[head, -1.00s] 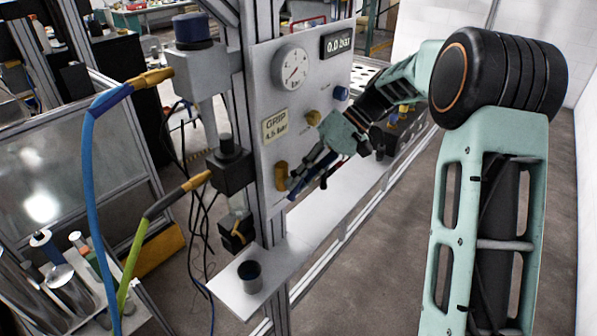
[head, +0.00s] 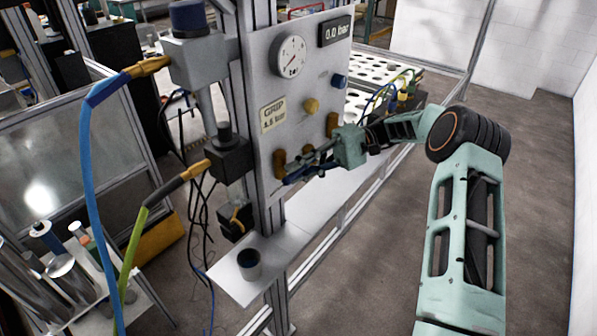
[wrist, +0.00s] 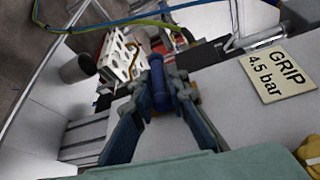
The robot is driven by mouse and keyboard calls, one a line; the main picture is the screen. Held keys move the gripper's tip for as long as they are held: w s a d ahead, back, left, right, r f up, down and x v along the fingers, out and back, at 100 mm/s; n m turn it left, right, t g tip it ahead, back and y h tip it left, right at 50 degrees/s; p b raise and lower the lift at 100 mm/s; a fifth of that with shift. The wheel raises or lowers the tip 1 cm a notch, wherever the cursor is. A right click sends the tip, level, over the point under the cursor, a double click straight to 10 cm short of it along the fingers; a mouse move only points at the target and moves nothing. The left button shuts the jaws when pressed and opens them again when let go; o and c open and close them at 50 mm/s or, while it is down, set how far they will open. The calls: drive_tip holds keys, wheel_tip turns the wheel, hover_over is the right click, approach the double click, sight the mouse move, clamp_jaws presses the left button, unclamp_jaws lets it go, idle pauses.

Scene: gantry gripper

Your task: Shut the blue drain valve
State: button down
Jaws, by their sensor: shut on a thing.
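The blue drain valve's handle (wrist: 160,88) stands between my fingertips in the wrist view, with a finger against each side. My gripper (wrist: 166,90) is shut on it. In the head view my gripper (head: 292,170) reaches in from the right, close to the front of the grey panel, beside a brass-coloured fitting at the panel's lower left. There the fingers largely hide the handle. I cannot tell the valve's exact angle.
The grey panel (head: 262,85) carries a round gauge (head: 291,56), a "0.0 bar" display (head: 334,30), a "GRIP 4.5 bar" label (head: 272,114) and a blue knob (head: 339,81). A dark cup (head: 249,266) stands on the white shelf below. Blue and green hoses hang at left.

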idle(0.4)
drive_tip(key=c, duration=2)
unclamp_jaws()
drive_tip(key=shift+o, duration=0.2)
drive_tip(key=shift+w+d, duration=0.1)
drive_tip(key=v, duration=0.7)
drive_tip(key=shift+f, duration=0.15)
drive_tip(key=shift+d, duration=0.15)
